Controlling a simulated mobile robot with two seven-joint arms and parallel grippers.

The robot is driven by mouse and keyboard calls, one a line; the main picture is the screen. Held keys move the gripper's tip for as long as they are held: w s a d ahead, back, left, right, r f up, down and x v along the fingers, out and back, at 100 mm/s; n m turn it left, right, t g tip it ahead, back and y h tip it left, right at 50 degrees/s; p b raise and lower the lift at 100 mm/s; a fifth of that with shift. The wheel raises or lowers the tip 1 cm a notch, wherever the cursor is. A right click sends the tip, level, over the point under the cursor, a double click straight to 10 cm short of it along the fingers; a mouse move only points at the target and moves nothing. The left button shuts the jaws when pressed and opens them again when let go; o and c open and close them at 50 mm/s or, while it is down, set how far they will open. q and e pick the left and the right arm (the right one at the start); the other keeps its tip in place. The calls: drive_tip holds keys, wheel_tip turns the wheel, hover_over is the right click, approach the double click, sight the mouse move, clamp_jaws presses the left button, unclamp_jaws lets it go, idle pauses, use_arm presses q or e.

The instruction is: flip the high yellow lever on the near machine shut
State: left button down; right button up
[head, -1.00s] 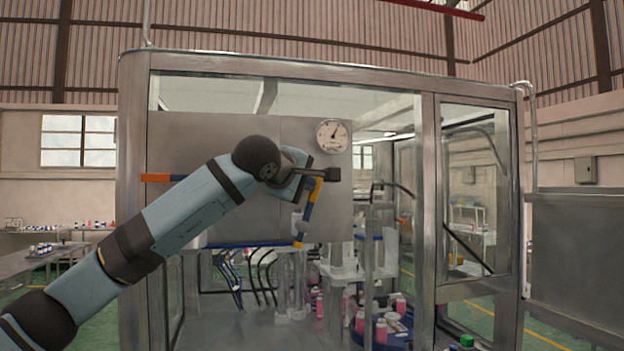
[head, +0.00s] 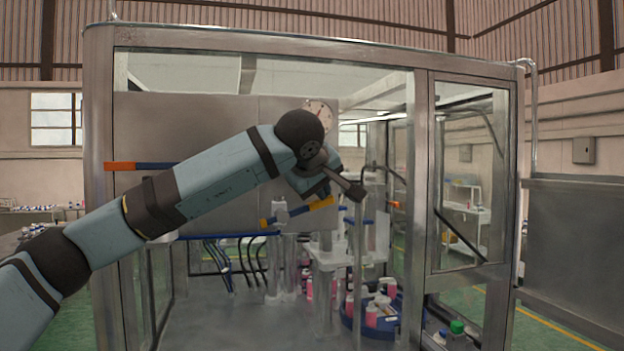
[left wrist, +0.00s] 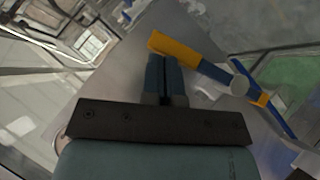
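The high lever has a yellow grip (head: 318,204) on a blue bar and a pale hub; in the head view it lies nearly level, its grip end to the right and slightly higher. In the left wrist view the yellow grip (left wrist: 175,47) slants just beyond the fingertips. My left gripper (left wrist: 164,57) has its two blue fingers together with only a thin line between them, nothing held. In the head view its dark palm (head: 346,185) is just right of and above the grip; the fingertips are hidden there. Whether they touch the lever I cannot tell. My right gripper is out of view.
The machine's metal frame (head: 418,180) and glass surround the lever. Another lever with an orange end (head: 121,166) lies level at left. A dial gauge (head: 319,113) is partly hidden by my arm. Pink bottles (head: 372,315) stand on a blue round table below.

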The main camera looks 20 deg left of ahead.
sight(327, 202)
use_arm(q)
drive_tip(key=f, duration=0.1)
drive_tip(key=d+f+g, duration=0.1)
drive_tip(key=shift+w+f+m+y, duration=0.3)
drive_tip(key=shift+w+y, duration=0.05)
drive_tip(key=shift+y, duration=0.05)
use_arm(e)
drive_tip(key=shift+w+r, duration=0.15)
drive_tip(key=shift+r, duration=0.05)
use_arm(q)
drive_tip(key=shift+d+f, duration=0.1)
drive_tip(key=shift+f, duration=0.05)
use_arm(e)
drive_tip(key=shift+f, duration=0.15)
use_arm(q)
drive_tip(key=s+d+r, duration=0.2)
drive_tip(key=s+r, duration=0.1)
drive_tip(key=r, duration=0.2)
drive_tip(key=s+d+r, duration=0.1)
drive_tip(key=s+r, duration=0.2)
drive_tip(key=r, duration=0.3)
drive_tip(key=shift+d+r+b, duration=0.25)
drive_tip(key=shift+d+b, duration=0.05)
drive_tip(key=shift+d, duration=0.1)
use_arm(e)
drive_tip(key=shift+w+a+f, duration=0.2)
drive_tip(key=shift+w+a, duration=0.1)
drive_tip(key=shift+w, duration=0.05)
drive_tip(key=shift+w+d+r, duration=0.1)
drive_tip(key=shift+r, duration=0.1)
